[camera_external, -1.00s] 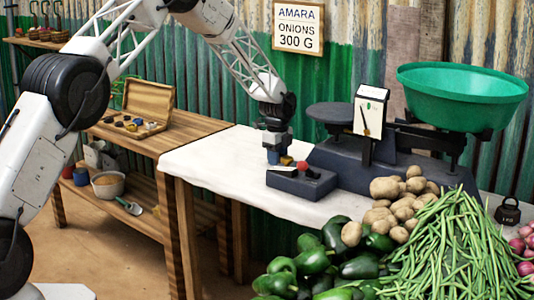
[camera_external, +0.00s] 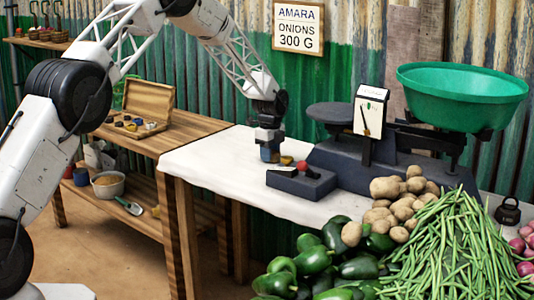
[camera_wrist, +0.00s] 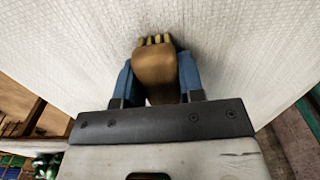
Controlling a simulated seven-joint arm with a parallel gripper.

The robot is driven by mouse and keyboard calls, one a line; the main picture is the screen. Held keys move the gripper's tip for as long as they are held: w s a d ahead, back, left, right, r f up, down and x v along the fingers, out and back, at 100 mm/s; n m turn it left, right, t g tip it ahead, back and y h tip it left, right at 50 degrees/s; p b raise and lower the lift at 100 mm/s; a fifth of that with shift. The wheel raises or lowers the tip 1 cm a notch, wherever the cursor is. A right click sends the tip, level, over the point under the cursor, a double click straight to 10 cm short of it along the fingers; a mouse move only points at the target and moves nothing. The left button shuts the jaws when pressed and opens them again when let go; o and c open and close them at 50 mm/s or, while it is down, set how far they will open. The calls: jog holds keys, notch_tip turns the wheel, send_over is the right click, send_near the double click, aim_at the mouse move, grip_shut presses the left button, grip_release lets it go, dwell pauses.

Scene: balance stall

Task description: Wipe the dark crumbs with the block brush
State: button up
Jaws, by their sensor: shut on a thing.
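My gripper (camera_wrist: 158,85) is shut on the block brush (camera_wrist: 155,68), whose brown wooden body sits between the two blue fingers in the wrist view. Its pale yellow and dark bristles show at the far end, over the white cloth. In the external view my gripper (camera_external: 270,155) is low over the white-covered table (camera_external: 215,158), left of the dark tray. The brush is mostly hidden there behind the fingers. I cannot tell if the bristles touch the cloth. I cannot make out the dark crumbs in either view.
A dark tray (camera_external: 300,184) with a red-topped thing (camera_external: 302,166) stands just right of my gripper. The scale (camera_external: 345,165) with a green bowl (camera_external: 462,95) is behind it. Potatoes (camera_external: 385,187) and green peppers (camera_external: 315,262) lie to the right. The cloth's left side is clear.

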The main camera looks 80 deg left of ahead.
aim_at(278, 153)
jog(key=shift+w+d, duration=0.3)
jog(key=shift+w+d+f, duration=0.1)
jog(key=shift+w+d, duration=0.45)
jog(key=shift+d, duration=0.05)
jog(key=shift+w+d, duration=0.2)
jog(key=shift+w, duration=0.05)
jog(key=shift+w+d, duration=0.4)
jog(key=shift+w+d+f, duration=0.1)
jog(key=shift+w+d, duration=0.45)
jog(key=shift+s+a, duration=0.3)
jog(key=shift+s, duration=0.05)
jog(key=shift+s+a+r, duration=0.25)
jog(key=shift+s+a, duration=0.25)
jog(key=shift+a, duration=0.1)
jog(key=shift+s+a+f, duration=0.25)
jog(key=shift+s, duration=0.05)
jog(key=shift+s+a, duration=1.3)
jog(key=shift+a+r, duration=0.1)
jog(key=shift+r, duration=0.1)
notch_tip(278, 153, up, 9)
jog(key=shift+f, duration=0.1)
